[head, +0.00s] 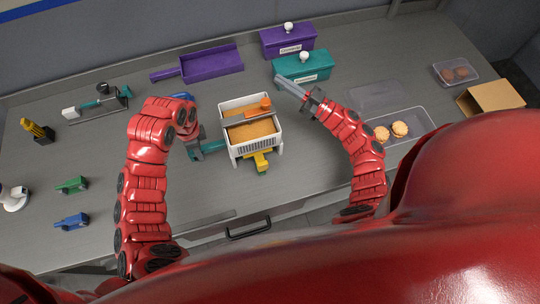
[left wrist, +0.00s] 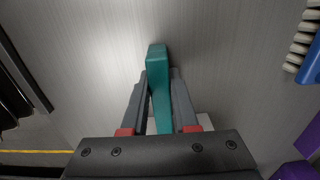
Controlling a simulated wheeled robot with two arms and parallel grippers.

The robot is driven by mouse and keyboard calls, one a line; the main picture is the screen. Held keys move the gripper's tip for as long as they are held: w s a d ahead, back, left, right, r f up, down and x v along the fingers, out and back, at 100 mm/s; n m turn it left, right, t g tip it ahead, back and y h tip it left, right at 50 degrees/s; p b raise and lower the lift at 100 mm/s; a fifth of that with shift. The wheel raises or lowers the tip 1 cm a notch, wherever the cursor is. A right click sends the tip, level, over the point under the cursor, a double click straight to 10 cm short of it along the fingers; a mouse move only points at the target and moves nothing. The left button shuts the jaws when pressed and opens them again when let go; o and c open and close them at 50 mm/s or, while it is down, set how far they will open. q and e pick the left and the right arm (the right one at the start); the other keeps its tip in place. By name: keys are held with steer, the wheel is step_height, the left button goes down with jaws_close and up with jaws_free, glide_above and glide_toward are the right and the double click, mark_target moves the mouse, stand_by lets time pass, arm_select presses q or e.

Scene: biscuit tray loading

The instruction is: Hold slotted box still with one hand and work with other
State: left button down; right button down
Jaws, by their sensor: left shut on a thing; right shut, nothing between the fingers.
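The white slotted box (head: 240,151) stands mid-table in the head view, with orange-brown contents (head: 251,131) inside. An orange tool or bar (head: 258,112) lies across it. My right gripper (head: 292,88) is shut and empty, right of and behind the box, near the teal lidded box (head: 303,68).
A yellow and green piece (head: 260,161) is at the box's front. A purple lidded box (head: 287,40) and purple tray (head: 212,65) stand at the back. A clear tray (head: 420,118) with round biscuits (head: 390,132) is at right. Several small tools lie at left.

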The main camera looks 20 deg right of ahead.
steer(key=s+f+m+g, duration=0.2)
steer(key=s+f+m, duration=0.1)
steer(key=s+f+m+g, duration=0.2)
steer(key=s+f+m, duration=0.1)
steer(key=s+f, duration=0.1)
steer(key=s+f+m+g, duration=0.2)
steer(key=s+f, duration=0.1)
steer(key=s, duration=0.1)
steer(key=shift+d+f+m, duration=0.25)
steer(key=shift+d+m, duration=0.1)
steer(key=shift+m, duration=0.05)
steer(key=s+m+g, duration=0.1)
steer(key=s, duration=0.2)
steer(key=s+m+g+y, duration=0.1)
steer(key=s+m, duration=0.1)
steer(key=s+m+g, duration=0.1)
steer(key=s, duration=0.2)
steer(key=shift+s+a+m, duration=0.15)
steer(key=shift+s+m, duration=0.15)
steer(key=shift+m, duration=0.1)
steer(key=shift+a+r+g+y, duration=0.1)
steer(key=shift+a+g+y, duration=0.05)
steer(key=shift+g+y, duration=0.15)
steer(key=x, duration=0.9)
steer(key=shift+w+a, duration=0.1)
steer(key=shift+a, duration=0.25)
